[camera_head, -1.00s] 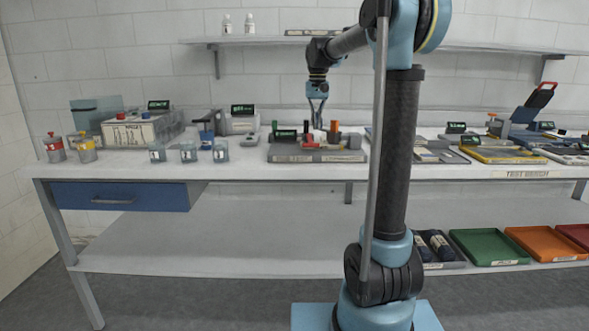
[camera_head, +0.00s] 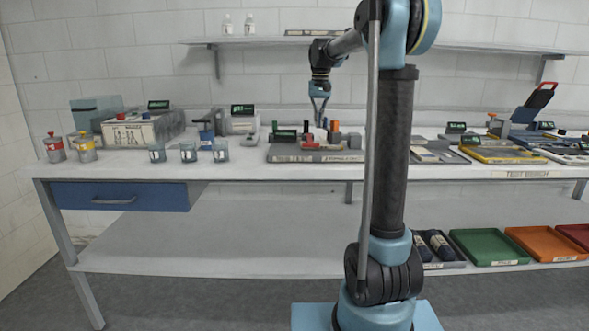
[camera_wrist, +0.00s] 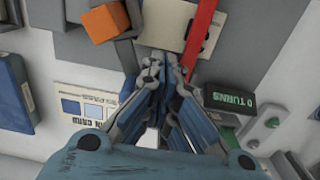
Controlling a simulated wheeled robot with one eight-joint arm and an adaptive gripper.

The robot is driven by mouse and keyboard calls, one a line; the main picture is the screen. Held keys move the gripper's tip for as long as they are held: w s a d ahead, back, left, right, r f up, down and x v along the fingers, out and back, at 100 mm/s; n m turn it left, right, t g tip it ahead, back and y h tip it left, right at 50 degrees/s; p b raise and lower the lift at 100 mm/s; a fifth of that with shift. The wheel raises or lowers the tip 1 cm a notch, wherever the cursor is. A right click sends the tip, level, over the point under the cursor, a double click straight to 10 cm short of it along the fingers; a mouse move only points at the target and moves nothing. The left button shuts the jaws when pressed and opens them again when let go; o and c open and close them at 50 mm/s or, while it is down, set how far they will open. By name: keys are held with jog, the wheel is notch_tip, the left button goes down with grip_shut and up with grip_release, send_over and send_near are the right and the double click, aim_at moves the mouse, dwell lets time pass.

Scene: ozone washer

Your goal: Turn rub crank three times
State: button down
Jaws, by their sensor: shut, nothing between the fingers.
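The rub station (camera_head: 317,157) is a grey-based fixture on the bench. It carries a dark display, a red part and small orange and green uprights. In the wrist view the display (camera_wrist: 230,102) shows "0 TURNS". A red bar (camera_wrist: 202,35) and an orange block (camera_wrist: 105,22) show there too. Which of these is the crank handle I cannot tell. My gripper (camera_head: 319,118) points down over the station. In the wrist view its fingertips (camera_wrist: 163,62) are shut and empty, between the orange block and the red bar. Whether they touch the fixture is unclear.
A card with blue squares (camera_wrist: 85,105) lies beside the station. Several glass jars (camera_head: 188,153) and a grey instrument (camera_head: 241,124) stand to the left. A yellow-edged tray (camera_head: 500,155) lies to the right. A shelf (camera_head: 480,46) runs above.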

jog(key=shift+w+d, duration=0.85)
jog(key=shift+d, duration=0.05)
jog(key=shift+w+d, duration=0.25)
jog(key=shift+d, duration=0.3)
jog(key=shift+w+d, duration=0.2)
jog(key=shift+d, duration=0.35)
jog(key=shift+w+d, duration=0.15)
jog(key=shift+d, duration=1.1)
